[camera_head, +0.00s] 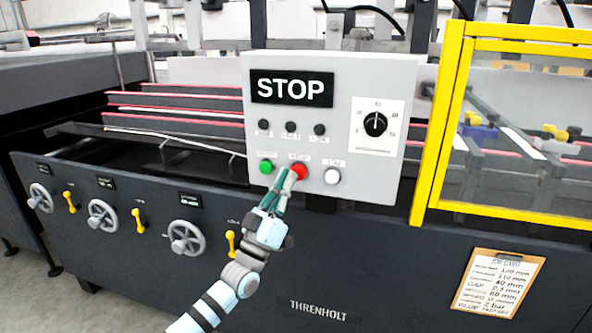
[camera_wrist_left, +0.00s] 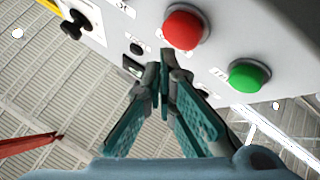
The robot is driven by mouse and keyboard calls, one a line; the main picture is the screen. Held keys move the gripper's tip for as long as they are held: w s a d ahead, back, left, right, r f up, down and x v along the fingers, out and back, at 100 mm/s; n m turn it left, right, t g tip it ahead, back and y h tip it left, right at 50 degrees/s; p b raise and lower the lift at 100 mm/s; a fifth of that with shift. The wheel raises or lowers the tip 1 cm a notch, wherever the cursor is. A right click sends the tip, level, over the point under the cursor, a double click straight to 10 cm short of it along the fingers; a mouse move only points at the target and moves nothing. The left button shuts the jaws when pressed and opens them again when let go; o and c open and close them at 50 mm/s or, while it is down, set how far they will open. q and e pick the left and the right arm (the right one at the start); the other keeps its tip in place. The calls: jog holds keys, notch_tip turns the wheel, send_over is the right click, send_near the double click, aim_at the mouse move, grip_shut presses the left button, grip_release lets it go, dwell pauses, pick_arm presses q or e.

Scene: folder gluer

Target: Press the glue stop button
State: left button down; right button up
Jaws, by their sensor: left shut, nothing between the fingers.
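A light grey control panel (camera_head: 222,0) is not all one colour: its face (camera_head: 336,108) carries a black display reading STOP (camera_head: 291,89). In its lower row are a green button (camera_head: 266,166), a red button (camera_head: 299,171) and a white button (camera_head: 332,176). The wrist view shows the red button (camera_wrist_left: 185,28) and green button (camera_wrist_left: 248,75) close by. My left gripper (camera_head: 287,178) is shut and empty, its fingertips at the red button's lower left in the head view. Its fingertips (camera_wrist_left: 165,62) appear just below the red button in the wrist view. I cannot tell whether they touch the panel. My right gripper is out of view.
A black dial (camera_head: 376,124) and several small dark indicators (camera_head: 291,128) are on the panel. A yellow-framed guard (camera_head: 437,130) stands to its right. Handwheels (camera_head: 187,238) and yellow levers (camera_head: 139,221) line the machine front. A clipboard (camera_head: 498,283) hangs at lower right.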

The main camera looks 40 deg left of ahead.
pick_arm(q)
jog(key=s+p, duration=0.1)
jog(key=s+d+p, duration=0.1)
jog(key=s+p, duration=0.2)
jog(key=p, duration=0.1)
jog(key=shift+s+d, duration=0.3)
jog(key=shift+s, duration=0.1)
dwell(0.8)
